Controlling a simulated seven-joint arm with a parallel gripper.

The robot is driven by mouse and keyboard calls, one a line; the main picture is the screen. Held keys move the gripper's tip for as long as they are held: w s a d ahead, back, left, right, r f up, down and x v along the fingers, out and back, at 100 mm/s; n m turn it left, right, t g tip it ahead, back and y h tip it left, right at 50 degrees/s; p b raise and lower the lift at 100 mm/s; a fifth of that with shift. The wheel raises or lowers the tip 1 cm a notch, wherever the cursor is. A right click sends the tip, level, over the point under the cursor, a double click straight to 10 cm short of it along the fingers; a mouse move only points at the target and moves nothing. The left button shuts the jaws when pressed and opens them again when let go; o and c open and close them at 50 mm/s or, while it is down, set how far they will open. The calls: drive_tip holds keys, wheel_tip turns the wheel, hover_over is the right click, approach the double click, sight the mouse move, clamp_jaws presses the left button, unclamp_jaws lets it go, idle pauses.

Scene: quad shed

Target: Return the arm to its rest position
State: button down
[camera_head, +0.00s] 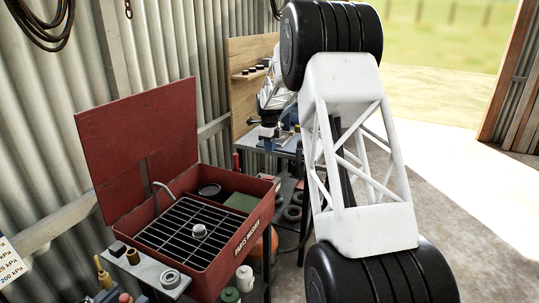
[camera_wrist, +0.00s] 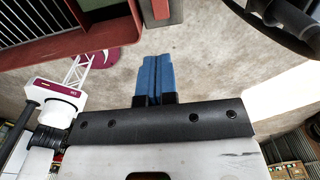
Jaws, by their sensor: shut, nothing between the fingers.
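My arm rises large in the head view, a white lattice link between black ribbed joints. The concrete floor shows beyond the fingertips.
The open red parts washer (camera_head: 232,243) stands at left, a small pale part (camera_head: 199,231) on its grate. A workbench (camera_head: 262,147) stands behind. A grey ledge (camera_head: 150,275) holds small fittings. Open floor (camera_head: 455,190) lies at right.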

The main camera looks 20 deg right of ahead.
drive_tip(key=shift+r, duration=0.3)
idle(0.4)
drive_tip(key=s+a+r+n, duration=0.4)
drive_tip(key=s+r, duration=0.1)
drive_tip(key=s, duration=0.5)
drive_tip(key=s+a+r+n+t, duration=0.1)
drive_tip(key=s+a+r+n, duration=0.35)
drive_tip(key=s, duration=0.55)
drive_tip(key=s+a+r+n, duration=0.3)
drive_tip(key=s+r+n, duration=0.25)
drive_tip(key=s, duration=0.45)
drive_tip(key=s+a+f+n, duration=0.1)
drive_tip(key=s+n, duration=0.3)
drive_tip(key=s, duration=0.7)
drive_tip(key=s+a+f+n+t, duration=0.1)
drive_tip(key=s+a+f+n, duration=0.1)
drive_tip(key=s, duration=0.9)
drive_tip(key=s+a+f+n, duration=0.2)
drive_tip(key=s+n, duration=0.4)
drive_tip(key=s, duration=0.5)
drive_tip(key=shift+s+a+n+t, duration=0.15)
drive_tip(key=shift+a+n+t, duration=0.2)
drive_tip(key=shift+a, duration=0.4)
